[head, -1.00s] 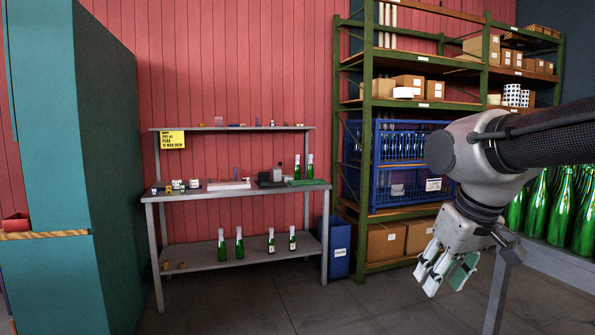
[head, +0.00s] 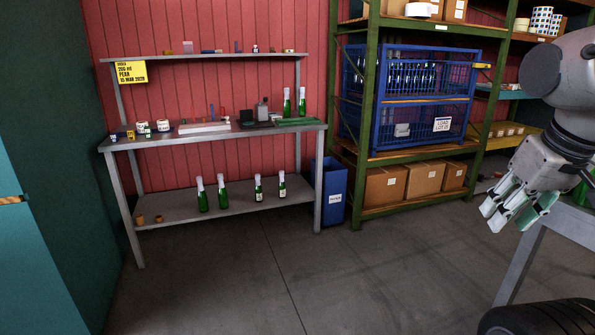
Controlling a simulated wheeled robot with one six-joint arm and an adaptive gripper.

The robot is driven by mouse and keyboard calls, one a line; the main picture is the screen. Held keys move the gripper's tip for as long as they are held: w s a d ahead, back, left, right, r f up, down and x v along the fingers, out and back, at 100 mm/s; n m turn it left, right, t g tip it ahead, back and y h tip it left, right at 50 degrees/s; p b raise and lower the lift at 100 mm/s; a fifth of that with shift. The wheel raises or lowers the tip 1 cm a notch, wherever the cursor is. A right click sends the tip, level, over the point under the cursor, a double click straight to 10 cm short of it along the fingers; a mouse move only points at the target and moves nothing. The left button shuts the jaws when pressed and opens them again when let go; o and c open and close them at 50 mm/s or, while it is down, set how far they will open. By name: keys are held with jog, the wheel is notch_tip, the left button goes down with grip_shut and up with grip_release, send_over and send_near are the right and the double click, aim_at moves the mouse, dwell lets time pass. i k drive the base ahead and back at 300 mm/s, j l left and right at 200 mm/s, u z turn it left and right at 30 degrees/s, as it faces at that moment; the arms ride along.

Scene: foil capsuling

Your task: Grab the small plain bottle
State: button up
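Green bottles with white tops stand on the workbench (head: 150,142). On its lower shelf, a bottle without a visible label (head: 202,196) stands at the left, with a similar plain bottle (head: 222,194) just right of it. Further right stand a labelled bottle (head: 258,189) and another labelled bottle (head: 282,187). Two more bottles stand on the bench top at the right: one bottle (head: 287,103) and a second bottle (head: 302,102). Which plain bottle is small is hard to tell. My gripper (head: 512,214) is at the right, fingers apart and empty, far from these bottles.
A blue bin (head: 333,200) stands right of the bench. A green rack (head: 369,120) holds blue crates (head: 457,97) and cardboard boxes (head: 385,187). A grey table (head: 575,222) is close beside my gripper at the right. Teal cabinets (head: 40,250) stand left. The middle floor is clear.

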aim_at(286, 106)
jog(key=i+z, duration=0.15)
jog(key=i, duration=2.3)
jog(key=i+u, duration=0.15)
jog(key=i, duration=0.35)
jog(key=i+l+u, duration=0.15)
jog(key=i, duration=0.3)
jog(key=i+l+u, duration=0.15)
jog(key=i, duration=0.35)
jog(key=i+l+u, duration=0.15)
jog(key=i, duration=0.3)
jog(key=i+l+u, duration=0.5)
jog(key=i+l, duration=0.05)
jog(key=i, duration=0.05)
